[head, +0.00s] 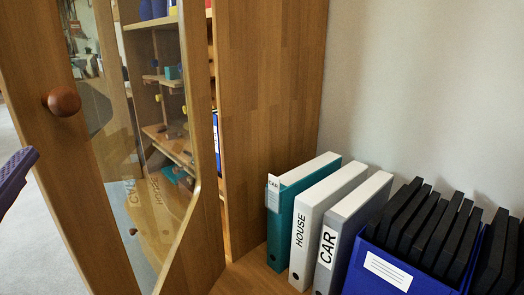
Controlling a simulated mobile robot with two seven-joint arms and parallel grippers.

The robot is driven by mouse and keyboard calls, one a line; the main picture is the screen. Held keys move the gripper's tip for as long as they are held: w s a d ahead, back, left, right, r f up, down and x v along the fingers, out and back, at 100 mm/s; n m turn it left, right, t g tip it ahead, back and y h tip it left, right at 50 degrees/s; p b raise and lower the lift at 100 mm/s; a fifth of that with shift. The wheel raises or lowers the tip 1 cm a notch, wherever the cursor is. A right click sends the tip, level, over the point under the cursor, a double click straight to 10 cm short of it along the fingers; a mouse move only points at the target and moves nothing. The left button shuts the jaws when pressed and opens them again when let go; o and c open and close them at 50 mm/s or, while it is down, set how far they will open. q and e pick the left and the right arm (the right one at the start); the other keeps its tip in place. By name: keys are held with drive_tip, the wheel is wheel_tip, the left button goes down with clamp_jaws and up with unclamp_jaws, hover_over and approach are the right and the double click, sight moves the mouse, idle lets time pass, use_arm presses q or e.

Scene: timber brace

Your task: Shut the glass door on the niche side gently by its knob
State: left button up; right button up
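The glass door (203,100) has a wooden frame around a clear pane and stands open, angled out from the wooden cabinet (265,90). Its round brown knob (62,101) is on the frame at the left, away from the cabinet side. A purple part (15,178), seemingly of my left gripper, enters at the left edge, below and left of the knob and apart from it in the picture. Most of it is cut off, so I cannot tell its opening. My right gripper is out of view.
Shelves with small items (172,72) show through the pane. Right of the cabinet stand a teal binder (283,225), a white binder (305,238), a grey binder (328,255) and a blue box (385,275) of black folders. Grey floor (45,245) is clear at lower left.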

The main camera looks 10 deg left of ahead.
sight(60, 107)
use_arm(q)
drive_tip(key=shift+m+t, duration=0.5)
drive_tip(key=shift+m, duration=0.1)
drive_tip(key=w, duration=0.5)
drive_tip(key=w+a, duration=0.1)
drive_tip(key=w, duration=0.2)
drive_tip(key=shift+f, duration=0.1)
drive_tip(key=shift+w+a+p, duration=0.3)
drive_tip(key=shift+w+a, duration=0.05)
drive_tip(key=shift+w, duration=0.3)
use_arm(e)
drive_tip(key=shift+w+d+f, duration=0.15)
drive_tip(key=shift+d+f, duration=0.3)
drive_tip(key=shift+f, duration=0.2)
use_arm(q)
clamp_jaws()
